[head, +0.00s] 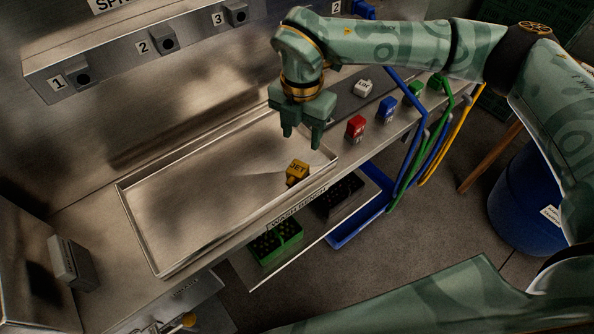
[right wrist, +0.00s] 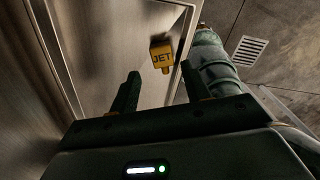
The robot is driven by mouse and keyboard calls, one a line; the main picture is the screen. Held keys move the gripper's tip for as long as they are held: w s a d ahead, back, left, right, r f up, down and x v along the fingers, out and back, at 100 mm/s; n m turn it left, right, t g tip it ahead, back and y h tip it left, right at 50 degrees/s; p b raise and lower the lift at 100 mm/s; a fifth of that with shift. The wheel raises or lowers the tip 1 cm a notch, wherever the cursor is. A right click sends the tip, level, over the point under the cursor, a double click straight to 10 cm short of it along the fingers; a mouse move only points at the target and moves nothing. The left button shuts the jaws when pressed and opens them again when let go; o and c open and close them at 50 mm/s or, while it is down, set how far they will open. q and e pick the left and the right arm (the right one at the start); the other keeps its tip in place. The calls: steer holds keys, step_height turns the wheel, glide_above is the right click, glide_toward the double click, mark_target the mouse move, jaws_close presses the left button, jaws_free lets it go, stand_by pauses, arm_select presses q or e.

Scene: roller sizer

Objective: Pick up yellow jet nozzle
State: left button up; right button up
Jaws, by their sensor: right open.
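The yellow jet nozzle (head: 297,172), marked JET, lies in the shallow metal tray (head: 150,235) near its front right edge. In the right wrist view the nozzle (right wrist: 161,56) shows beyond the fingertips, with nothing touching it. My right gripper (head: 302,140) is open and empty, above the tray's right end and a little behind the nozzle in the head view. Its two fingers also show in the right wrist view (right wrist: 160,82), apart from each other. My left gripper is not in view.
A green crate (head: 277,243) sits below. The tray's left part is empty.

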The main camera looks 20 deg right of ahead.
glide_above(301, 162)
step_height(301, 162, down, 5)
steer(key=shift+s+a+r, duration=0.1)
steer(key=shift+s+r, duration=0.05)
steer(key=f+b, duration=0.1)
steer(key=f, duration=0.4)
steer(key=shift+d+f+b, duration=0.1)
steer(key=shift+d+b, duration=0.1)
steer(key=shift+b, duration=0.1)
steer(key=c, duration=1)
